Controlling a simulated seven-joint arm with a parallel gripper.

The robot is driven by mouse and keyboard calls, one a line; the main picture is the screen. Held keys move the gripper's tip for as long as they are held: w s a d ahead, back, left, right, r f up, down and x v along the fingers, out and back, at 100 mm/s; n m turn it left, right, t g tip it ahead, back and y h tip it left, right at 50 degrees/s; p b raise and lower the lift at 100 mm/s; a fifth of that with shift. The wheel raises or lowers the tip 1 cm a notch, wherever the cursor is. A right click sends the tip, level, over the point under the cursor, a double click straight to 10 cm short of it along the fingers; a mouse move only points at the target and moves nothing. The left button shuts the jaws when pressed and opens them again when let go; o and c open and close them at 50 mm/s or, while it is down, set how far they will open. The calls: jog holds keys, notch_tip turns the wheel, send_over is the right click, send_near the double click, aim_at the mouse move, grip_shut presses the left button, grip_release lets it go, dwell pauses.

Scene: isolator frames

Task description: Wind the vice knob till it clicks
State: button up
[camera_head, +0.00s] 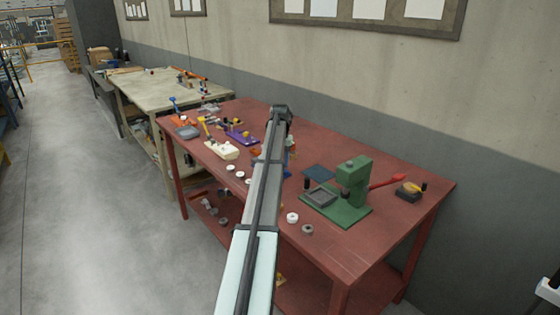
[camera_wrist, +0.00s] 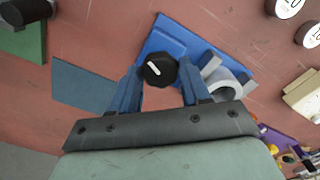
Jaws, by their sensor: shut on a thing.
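The black vice knob (camera_wrist: 160,69), with a white bar mark on its face, is near the middle of the wrist view. My gripper (camera_wrist: 161,77) is shut on the knob, with one blue finger at each side of it. The blue vice (camera_wrist: 185,40) lies just behind and to the right of the knob. Its grey jaws (camera_wrist: 211,66) stand beside a pale round piece (camera_wrist: 229,80), partly hidden by my right finger. I cannot tell whether the jaws touch that piece. In the head view my arm hides most of the vice and the knob.
On the red table (camera_head: 340,257), a green press (camera_head: 352,190) with a red lever stands to the right. A flat blue mat (camera_head: 318,172) lies near it. A cream block (camera_head: 221,150) and a purple fixture (camera_head: 240,134) are to the left. Several small round pieces lie along the front.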

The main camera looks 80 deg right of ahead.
dwell(0.9)
jog(key=o, duration=1)
jog(key=shift+o, duration=0.2)
notch_tip(320, 180, up, 14)
jog(key=shift+f, duration=0.1)
